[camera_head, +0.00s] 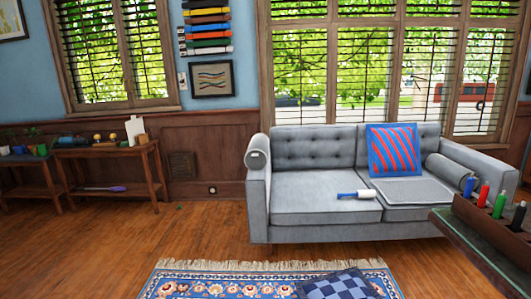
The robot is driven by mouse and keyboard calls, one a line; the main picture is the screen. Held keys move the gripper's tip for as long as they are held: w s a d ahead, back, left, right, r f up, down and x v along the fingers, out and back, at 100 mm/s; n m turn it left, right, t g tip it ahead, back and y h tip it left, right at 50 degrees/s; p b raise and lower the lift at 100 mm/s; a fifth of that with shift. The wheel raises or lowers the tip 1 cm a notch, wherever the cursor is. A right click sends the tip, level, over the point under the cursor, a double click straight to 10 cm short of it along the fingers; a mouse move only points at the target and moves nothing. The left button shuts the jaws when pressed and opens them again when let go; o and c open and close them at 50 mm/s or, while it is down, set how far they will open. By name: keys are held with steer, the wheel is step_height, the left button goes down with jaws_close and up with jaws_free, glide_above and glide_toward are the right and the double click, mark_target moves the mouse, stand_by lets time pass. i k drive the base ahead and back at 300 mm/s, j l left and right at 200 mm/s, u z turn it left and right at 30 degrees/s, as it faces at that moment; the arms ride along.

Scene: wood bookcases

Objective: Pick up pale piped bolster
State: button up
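A light grey bolster (257,150) lies on top of the left armrest of the grey sofa (310,213), with its round end facing me. A darker grey bolster (450,172) lies on the seat against the right armrest. The left one looks paler, but I cannot make out piping clearly on either. Both are across the room from me. My gripper is not in view.
A red-and-blue striped cushion (393,150) and a blue-handled roller (355,194) are on the sofa. A patterned rug (220,285) with a checked cushion (333,286) lies in front. A table edge (470,251) with a wooden box (495,229) juts in at right. Floor at left is clear.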

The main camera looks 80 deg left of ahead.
mark_target(258, 150)
steer(key=u, duration=2.45)
steer(key=i+l, duration=0.1)
steer(key=i, duration=0.7)
steer(key=i+l+u, duration=0.1)
steer(key=i, duration=0.7)
steer(key=i+l, duration=0.15)
steer(key=i, duration=0.65)
